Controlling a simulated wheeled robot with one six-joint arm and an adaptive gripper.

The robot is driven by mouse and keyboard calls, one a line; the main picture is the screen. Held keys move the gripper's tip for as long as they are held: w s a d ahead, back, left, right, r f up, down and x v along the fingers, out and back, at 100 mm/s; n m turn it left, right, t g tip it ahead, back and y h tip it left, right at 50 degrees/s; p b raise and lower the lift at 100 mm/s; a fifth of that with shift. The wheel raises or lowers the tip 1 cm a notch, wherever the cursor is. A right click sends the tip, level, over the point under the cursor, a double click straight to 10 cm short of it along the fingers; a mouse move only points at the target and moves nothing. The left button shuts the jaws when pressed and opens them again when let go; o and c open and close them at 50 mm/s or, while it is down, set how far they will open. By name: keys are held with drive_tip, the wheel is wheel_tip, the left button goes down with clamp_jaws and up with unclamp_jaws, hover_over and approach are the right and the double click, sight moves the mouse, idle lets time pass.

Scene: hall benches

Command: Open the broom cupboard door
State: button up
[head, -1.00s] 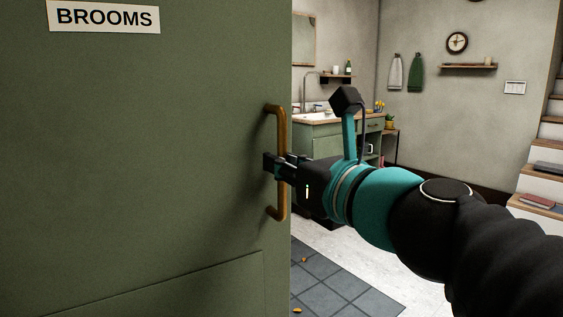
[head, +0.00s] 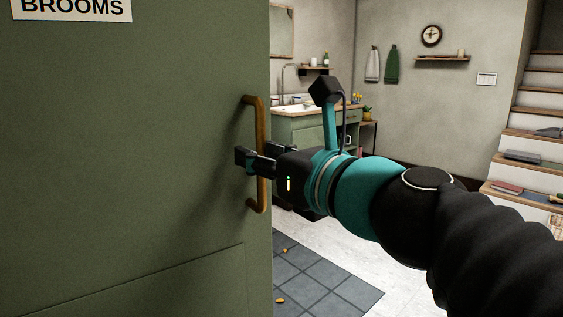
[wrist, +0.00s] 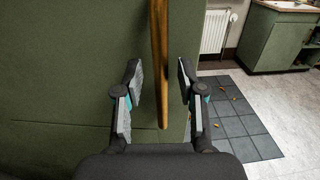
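The green cupboard door (head: 120,150) fills the left of the head view, with part of a BROOMS sign (head: 72,8) at its top. A vertical brass bar handle (head: 261,125) is fixed near its right edge. The handle also shows in the wrist view (wrist: 160,60), running down between my fingers. My gripper (head: 257,160) is open around the handle, one finger on each side. In the wrist view (wrist: 160,90) a gap shows between each finger and the bar. The cupboard's inside is not visible.
Past the door's right edge are a sink cabinet (head: 345,128), a dark tiled mat (head: 315,283) with a few leaves, and pale floor. A radiator (wrist: 214,32) stands on the wall beyond. Stairs (head: 530,150) with books rise at the far right.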

drive_tip(key=v, duration=1.1)
drive_tip(key=shift+s+d, duration=0.15)
drive_tip(key=shift+s, duration=0.05)
idle(0.4)
